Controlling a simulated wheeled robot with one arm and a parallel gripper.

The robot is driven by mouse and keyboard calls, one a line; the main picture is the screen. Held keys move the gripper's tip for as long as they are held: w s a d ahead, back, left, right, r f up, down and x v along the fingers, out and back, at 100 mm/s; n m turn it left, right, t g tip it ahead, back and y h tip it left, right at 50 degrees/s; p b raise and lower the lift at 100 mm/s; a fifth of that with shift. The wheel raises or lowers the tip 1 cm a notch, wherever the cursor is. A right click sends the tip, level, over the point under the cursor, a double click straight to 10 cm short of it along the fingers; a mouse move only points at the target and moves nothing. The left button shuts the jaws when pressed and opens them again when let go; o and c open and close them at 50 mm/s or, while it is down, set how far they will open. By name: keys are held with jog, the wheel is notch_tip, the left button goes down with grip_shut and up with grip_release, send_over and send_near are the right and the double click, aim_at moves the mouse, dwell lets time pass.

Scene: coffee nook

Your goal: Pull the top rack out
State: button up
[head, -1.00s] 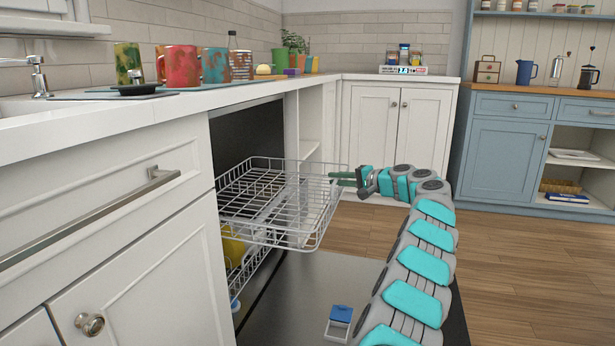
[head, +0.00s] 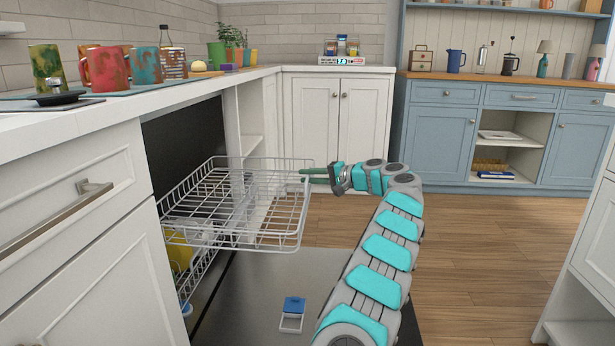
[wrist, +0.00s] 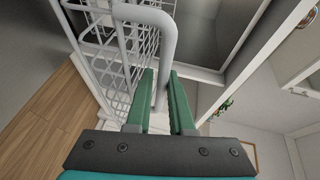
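The top rack (head: 270,236) is a white wire basket. It sticks out of the dishwasher, level, above the lowered door (head: 260,280). Its back part is still inside the dark opening. My gripper (head: 304,175) is at the rack's far right corner, with its green fingers on the rim. In the wrist view my gripper (wrist: 161,100) has one finger on each side of a thick bent bar of the rack (wrist: 163,45), closed around it. The top rack looks empty. Below it is a lower rack (head: 193,278) with a yellow item (head: 180,250), partly hidden.
A white cabinet front (head: 75,230) stands left of the dishwasher. Several mugs (head: 105,68) stand on the counter above. A blue-lidded part (head: 293,305) sits on the door. The wooden floor (head: 480,260) to the right is open, up to a white cabinet (head: 590,250) at the right edge.

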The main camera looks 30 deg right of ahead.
jog(key=o, duration=0.4)
jog(key=shift+c, duration=0.2)
jog(key=shift+r, duration=0.1)
jog(key=v, duration=0.7)
jog(key=shift+s+d, duration=0.2)
jog(key=shift+s, duration=0.15)
